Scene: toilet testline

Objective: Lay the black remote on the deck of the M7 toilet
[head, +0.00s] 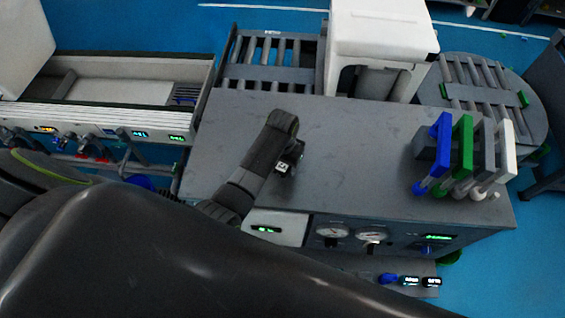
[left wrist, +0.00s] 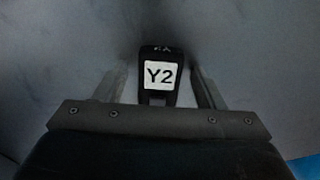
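A black remote-like piece with a white label reading Y2 (left wrist: 160,75) is in the middle of the left wrist view, over a grey surface. My left gripper (left wrist: 160,82) is open, with one finger on each side of the piece and a visible gap to each. In the head view, my left gripper (head: 290,158) is low over the grey bench top, with a small white label beside it; its fingers are hard to make out. A white toilet-like body (head: 382,32) stands behind the bench; I cannot read an M7 mark. My right gripper is not in view.
The grey bench (head: 345,165) has clear room right of my left arm. A rack with blue, green and white handles (head: 464,150) stands at its right end. A slatted conveyor (head: 270,62) and a round slatted table (head: 480,82) lie behind. Gauges (head: 370,235) line the front.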

